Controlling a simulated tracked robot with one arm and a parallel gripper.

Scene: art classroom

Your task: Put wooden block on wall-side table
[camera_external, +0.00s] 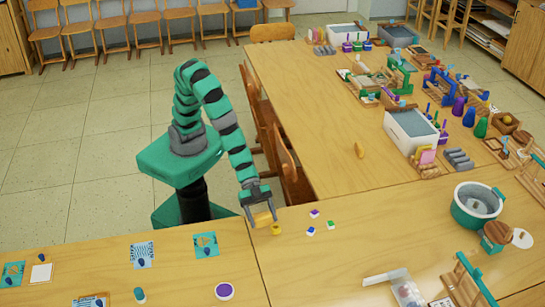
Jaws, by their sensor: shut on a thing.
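My gripper (262,217) is shut on a small pale wooden block (264,220), near the edge of the front table (330,260). I cannot tell whether the block touches the tabletop. A small yellow round piece (276,230) stands just right of and below the block. A long wooden table (300,92) runs back from the front table toward the wall with chairs. Which one is the wall-side table is not marked.
Small coloured cubes (313,226) lie right of my gripper. A wooden chair (290,172) stands behind my gripper.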

